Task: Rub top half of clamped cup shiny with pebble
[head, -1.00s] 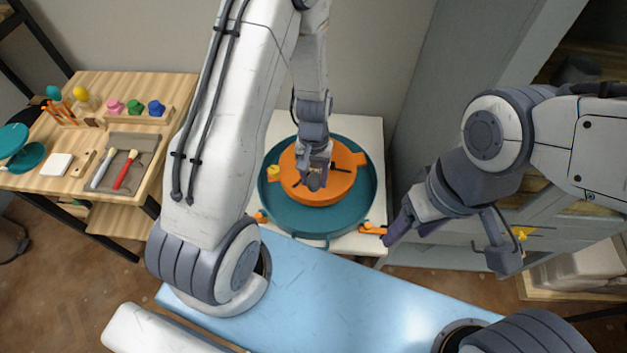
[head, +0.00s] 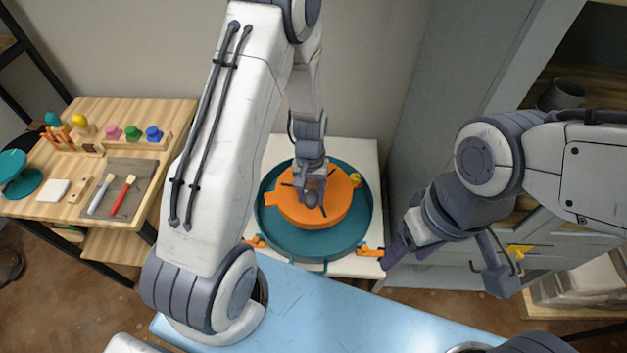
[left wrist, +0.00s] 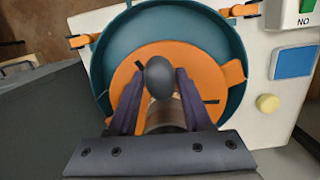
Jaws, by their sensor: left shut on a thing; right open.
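The dark egg-shaped pebble (left wrist: 158,77) is held between the fingers of my left gripper (left wrist: 158,98), which is shut on it. The clamped cup (left wrist: 165,117) shows as a brownish cylinder just behind the pebble, partly hidden by the fingers. I cannot tell whether pebble and cup touch. In the head view my left gripper (head: 312,192) and the pebble (head: 311,200) are over the orange turntable (head: 325,212), which sits in a teal basin (head: 290,243) and bears dark clamp bars. My right gripper (head: 448,268) is open and empty, right of the basin.
Orange clips (head: 370,252) sit at the basin's front edge on a white table (head: 345,266). A wooden side table (head: 75,205) with tools and coloured pots stands left. A blue surface (head: 330,310) lies in front. A cabinet (head: 570,235) stands right, near my right arm.

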